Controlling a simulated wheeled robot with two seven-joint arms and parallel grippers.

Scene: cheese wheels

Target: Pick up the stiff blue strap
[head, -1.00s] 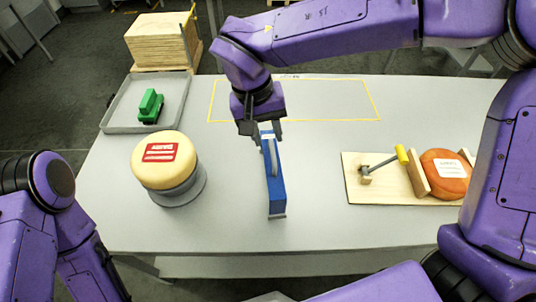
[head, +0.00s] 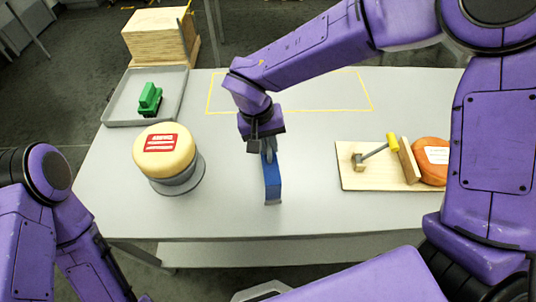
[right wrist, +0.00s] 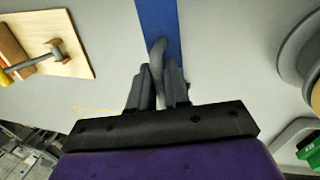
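The stiff blue strap (head: 272,185) lies on the table near its front middle, with a grey raised handle on its top. It also shows in the right wrist view (right wrist: 158,16), where the grey handle (right wrist: 157,55) runs down between the fingers. My right gripper (head: 265,146) is over the strap's far end. In the right wrist view its fingers (right wrist: 158,88) stand close on both sides of the handle and appear to grip it. The strap still appears to rest on the table. My left gripper is out of view; only my left arm shows at lower left.
A yellow cheese wheel (head: 160,141) on a grey round stand (head: 188,181) is left of the strap. A grey tray (head: 118,108) holds a green toy (head: 149,97). At right, a wooden board (head: 352,176) carries a mallet (head: 378,151) and an orange cheese (head: 432,170). A yellow outline (head: 372,95) marks the table behind.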

